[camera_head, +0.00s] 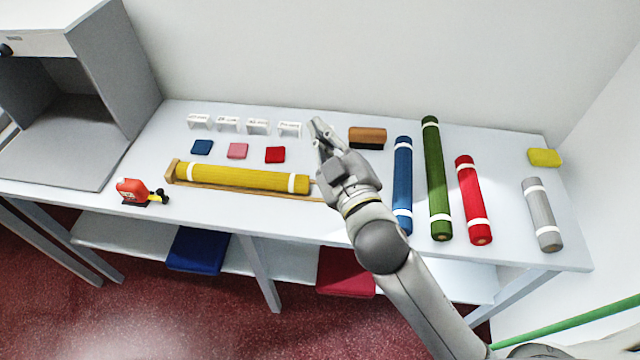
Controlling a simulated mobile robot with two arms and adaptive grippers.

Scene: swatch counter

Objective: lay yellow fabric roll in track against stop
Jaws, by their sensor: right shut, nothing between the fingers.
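The yellow fabric roll (240,178), with white bands near both ends, lies lengthwise in the wooden track (260,192). Its left end is at the wooden stop (172,171); from here I cannot tell whether they touch or a thin gap is left. My right gripper (319,130) is shut and empty, above the counter past the right end of the roll. My right arm hides the right end of the track. My left gripper is not in view.
Blue (402,185), green (436,180), red (473,200) and grey (542,214) rolls lie to the right. Small swatches and white label stands (290,129) are at the back. A red tape dispenser (134,191) stands front left.

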